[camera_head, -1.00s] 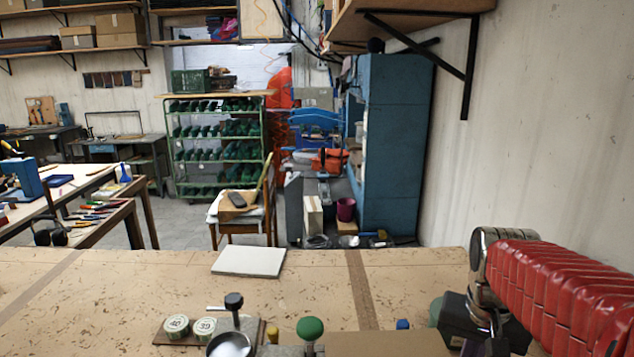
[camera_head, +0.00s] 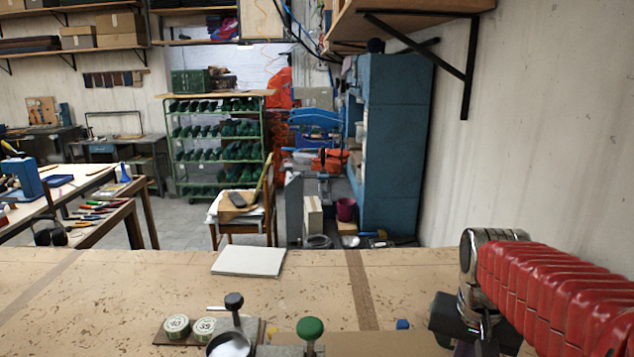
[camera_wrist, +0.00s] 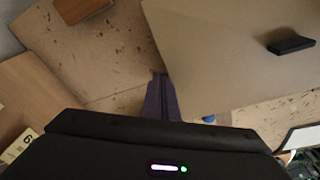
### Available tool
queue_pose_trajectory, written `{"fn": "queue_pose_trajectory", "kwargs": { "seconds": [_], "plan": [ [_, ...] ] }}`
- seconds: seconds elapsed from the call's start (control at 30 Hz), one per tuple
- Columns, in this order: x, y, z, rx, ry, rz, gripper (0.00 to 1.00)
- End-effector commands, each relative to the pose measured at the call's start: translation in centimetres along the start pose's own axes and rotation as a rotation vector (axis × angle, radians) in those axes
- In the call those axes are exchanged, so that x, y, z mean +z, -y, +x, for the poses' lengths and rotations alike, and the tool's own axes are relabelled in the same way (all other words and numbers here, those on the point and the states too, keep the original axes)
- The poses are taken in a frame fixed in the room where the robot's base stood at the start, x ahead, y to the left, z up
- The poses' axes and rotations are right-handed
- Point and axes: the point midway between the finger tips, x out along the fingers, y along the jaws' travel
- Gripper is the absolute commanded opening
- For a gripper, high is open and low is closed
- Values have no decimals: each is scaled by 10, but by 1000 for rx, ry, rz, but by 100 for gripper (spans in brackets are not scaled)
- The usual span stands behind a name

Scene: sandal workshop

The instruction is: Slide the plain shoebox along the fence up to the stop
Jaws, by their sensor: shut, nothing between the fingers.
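The plain brown shoebox (camera_head: 365,345) shows at the bottom edge of the head view, partly cut off. In the wrist view its broad flat face (camera_wrist: 215,55) fills the upper right. My gripper (camera_wrist: 158,78) is shut and empty, with its tips right at the box's edge; I cannot tell if they touch it. In the head view, my gripper's dark body is at the right end of the box, and its fingertips are not clear. A grey block (camera_head: 279,351) lies at the box's left end, by a green knob (camera_head: 310,328). I cannot identify the fence for certain.
A board with two round tins (camera_head: 190,327) and a black-knobbed post (camera_head: 234,302) stands left of the box. A small blue piece (camera_head: 403,324) is behind it. A white slab (camera_head: 249,261) lies farther back. The middle of the bench (camera_head: 130,290) is clear.

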Motion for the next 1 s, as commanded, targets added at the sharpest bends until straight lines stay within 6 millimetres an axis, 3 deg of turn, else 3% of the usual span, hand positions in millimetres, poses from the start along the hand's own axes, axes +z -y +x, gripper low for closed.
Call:
{"fn": "queue_pose_trajectory", "kwargs": {
  "seconds": [1.0],
  "plan": [
    [-7,-10,-3,0,-2,1,0]
  ]
}}
